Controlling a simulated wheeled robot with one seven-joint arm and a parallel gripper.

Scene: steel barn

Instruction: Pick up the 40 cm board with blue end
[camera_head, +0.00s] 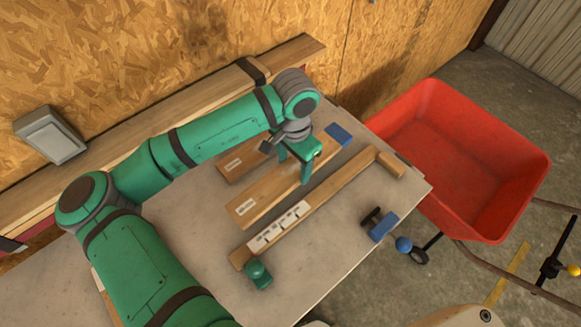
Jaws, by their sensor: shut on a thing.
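The board with the blue end (258,202) lies on a pale worktop (205,262), running from lower left to upper right. Its blue end (338,134) shows past my gripper, and a small white label is near its other end. My gripper (294,165) reaches down over the middle of this board, one finger at each side, and is shut on it. The gripper hides part of the board's middle. I cannot tell whether the board is off the worktop.
A shorter board (234,161) lies behind. A wooden bar with a white marked strip (278,227) and an end block (390,164) lies in front. A green knobbed piece (259,276) and a blue clamp-like piece (383,227) stand nearby. A red wheelbarrow (430,135) is right.

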